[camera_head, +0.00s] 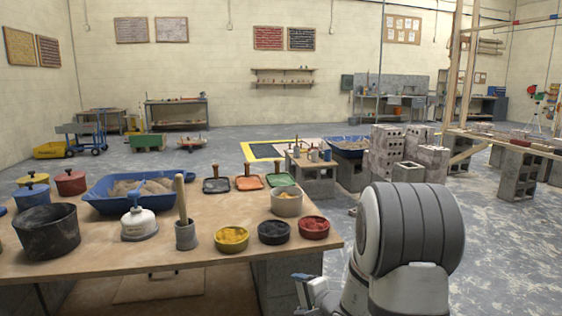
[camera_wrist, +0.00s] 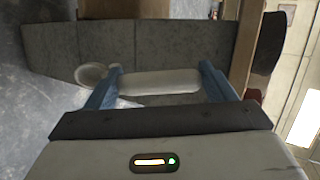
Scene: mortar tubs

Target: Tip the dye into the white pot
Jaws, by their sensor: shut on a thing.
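My gripper (camera_wrist: 160,76) has blue fingers, which close on a smooth white piece (camera_wrist: 160,83) in the wrist view. A small round white part (camera_wrist: 90,73) shows just left of the left finger; I cannot tell if it joins the held piece, or whether dye is in it. In the head view my gripper (camera_head: 306,289) is low, beside the table's front right corner; the held piece is not clear there. A whitish pot (camera_head: 287,207) stands at the table's right side. Bowls of yellow (camera_head: 231,238), black (camera_head: 273,232) and red (camera_head: 313,227) powder stand in front of it.
The wooden table (camera_head: 190,258) also bears a blue sand tray (camera_head: 105,203), a dark tub (camera_head: 47,235), a white lidded vessel (camera_head: 138,225) and a grey cup (camera_head: 186,236) with an upright handle. Concrete blocks (camera_head: 397,150) stand behind at right. Floor right of my arm is clear.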

